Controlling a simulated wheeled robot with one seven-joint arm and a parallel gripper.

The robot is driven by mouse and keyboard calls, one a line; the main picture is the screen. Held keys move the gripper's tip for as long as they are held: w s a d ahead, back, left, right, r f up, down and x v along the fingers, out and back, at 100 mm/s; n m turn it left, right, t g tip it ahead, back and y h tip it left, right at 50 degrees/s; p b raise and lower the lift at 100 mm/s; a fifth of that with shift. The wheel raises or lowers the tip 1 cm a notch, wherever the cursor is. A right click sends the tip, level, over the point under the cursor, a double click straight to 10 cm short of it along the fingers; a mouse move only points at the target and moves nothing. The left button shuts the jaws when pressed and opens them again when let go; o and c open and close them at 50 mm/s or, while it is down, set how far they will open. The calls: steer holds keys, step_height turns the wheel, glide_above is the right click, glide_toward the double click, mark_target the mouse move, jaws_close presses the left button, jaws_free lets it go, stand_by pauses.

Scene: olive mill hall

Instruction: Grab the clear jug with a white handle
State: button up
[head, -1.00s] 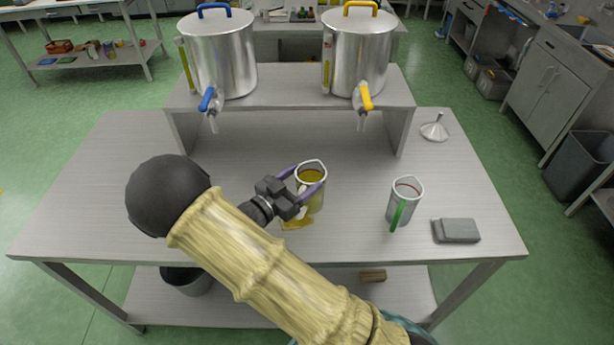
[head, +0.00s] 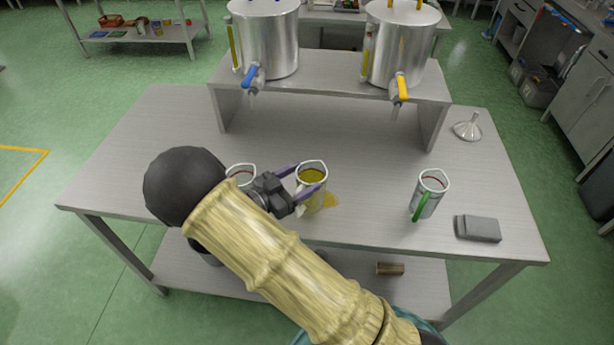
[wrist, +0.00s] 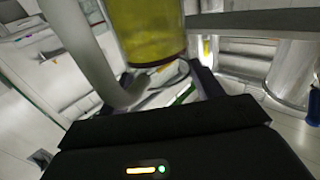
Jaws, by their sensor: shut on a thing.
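A clear jug with yellow liquid (head: 312,176) stands out near the middle of the table. My gripper (head: 298,183) comes from its left, with purple fingers shut on it. In the wrist view the jug (wrist: 150,35) fills the upper middle, and its pale handle (wrist: 82,45) curves down on the left. Its upper part is cut off there. Whether its base touches the table I cannot tell. A second clear jug with a red line (head: 240,173) is partly hidden behind my gripper. A jug with a green handle (head: 430,192) stands to the right.
A grey block (head: 478,228) and a funnel (head: 468,127) are at the right. A raised shelf (head: 330,85) with two steel tanks stands behind. The table's left part is clear.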

steer(key=shift+v, duration=1.2)
steer(key=shift+r, duration=0.1)
